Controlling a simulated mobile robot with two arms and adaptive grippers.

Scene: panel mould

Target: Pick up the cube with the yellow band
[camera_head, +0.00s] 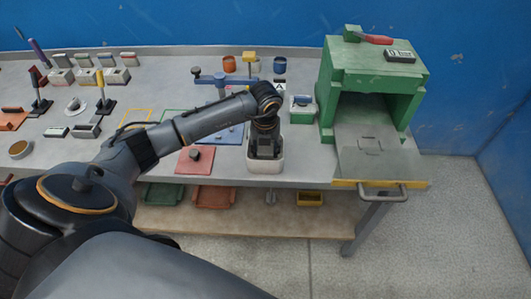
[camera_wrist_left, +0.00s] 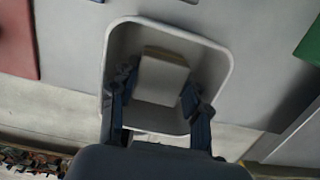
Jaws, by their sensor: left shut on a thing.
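My left gripper (camera_head: 265,150) points down into a small white open-topped bin (camera_head: 262,167) near the table's front edge. In the left wrist view, the gripper (camera_wrist_left: 160,88) is shut on a pale, plain-looking block (camera_wrist_left: 162,80), with one finger on each side. The block is inside the bin's rim (camera_wrist_left: 170,24), and the lower part of the bin shows beneath it. The arm and gripper hide the block in the head view. My right gripper is not in view.
A green box-shaped machine (camera_head: 372,68) stands at the right, with a metal tray (camera_head: 385,160) and handle in front. A green-and-white container (camera_head: 302,110) is close by the bin. A red plate (camera_head: 195,160) lies left of the bin. Several small blocks and tools fill the table's left.

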